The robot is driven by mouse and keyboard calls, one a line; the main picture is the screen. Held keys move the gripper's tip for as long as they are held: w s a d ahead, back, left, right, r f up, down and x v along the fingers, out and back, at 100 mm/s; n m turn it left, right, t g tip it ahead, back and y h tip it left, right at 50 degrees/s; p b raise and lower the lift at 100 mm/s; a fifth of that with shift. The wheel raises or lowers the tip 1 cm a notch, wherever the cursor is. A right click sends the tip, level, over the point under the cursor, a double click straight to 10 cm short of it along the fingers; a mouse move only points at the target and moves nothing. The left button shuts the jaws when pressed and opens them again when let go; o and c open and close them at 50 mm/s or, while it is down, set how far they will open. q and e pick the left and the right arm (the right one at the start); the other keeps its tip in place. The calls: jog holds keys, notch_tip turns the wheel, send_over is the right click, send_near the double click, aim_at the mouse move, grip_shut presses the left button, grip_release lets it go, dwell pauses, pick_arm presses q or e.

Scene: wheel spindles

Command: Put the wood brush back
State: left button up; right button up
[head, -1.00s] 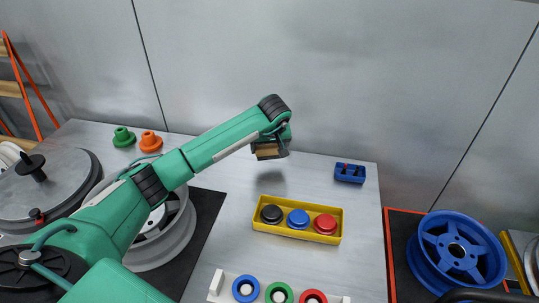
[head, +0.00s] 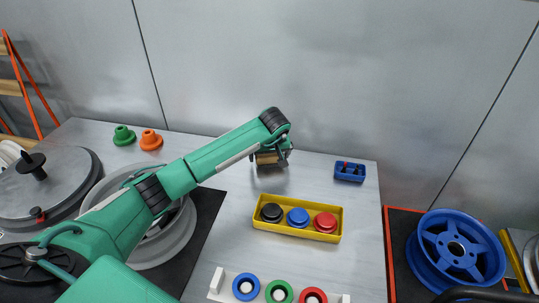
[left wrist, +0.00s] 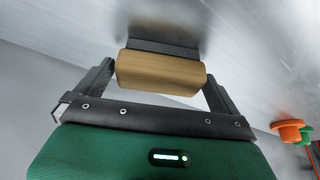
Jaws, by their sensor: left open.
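The wood brush (left wrist: 160,70), a tan wooden block with a dark bristle strip, lies between the two fingers of my left gripper (head: 270,160) in the left wrist view. In the head view the brush (head: 266,158) shows under the gripper at the back of the grey table, partly hidden by the wrist. The jaws are open, with a finger close by each end of the block. The bristles face the table surface and look to be on or very near it. My right gripper is not in view.
A yellow tray (head: 258,226) with black, blue and red pieces stands in front of the gripper. A small blue holder (head: 349,172) is at the right. Green (head: 123,136) and orange (head: 151,140) spindle pieces stand at the back left. A blue wheel (head: 455,250) lies right.

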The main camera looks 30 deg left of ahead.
aim_at(270, 158)
pick_arm(q)
jog(key=shift+r, duration=0.3)
jog(key=v, duration=0.4)
jog(key=shift+s+r+b, duration=0.1)
jog(key=shift+r+b, duration=0.15)
jog(key=shift+b, duration=0.1)
jog(key=v, duration=0.7)
jog(key=shift+d+b, duration=0.2)
jog(key=shift+b, duration=0.2)
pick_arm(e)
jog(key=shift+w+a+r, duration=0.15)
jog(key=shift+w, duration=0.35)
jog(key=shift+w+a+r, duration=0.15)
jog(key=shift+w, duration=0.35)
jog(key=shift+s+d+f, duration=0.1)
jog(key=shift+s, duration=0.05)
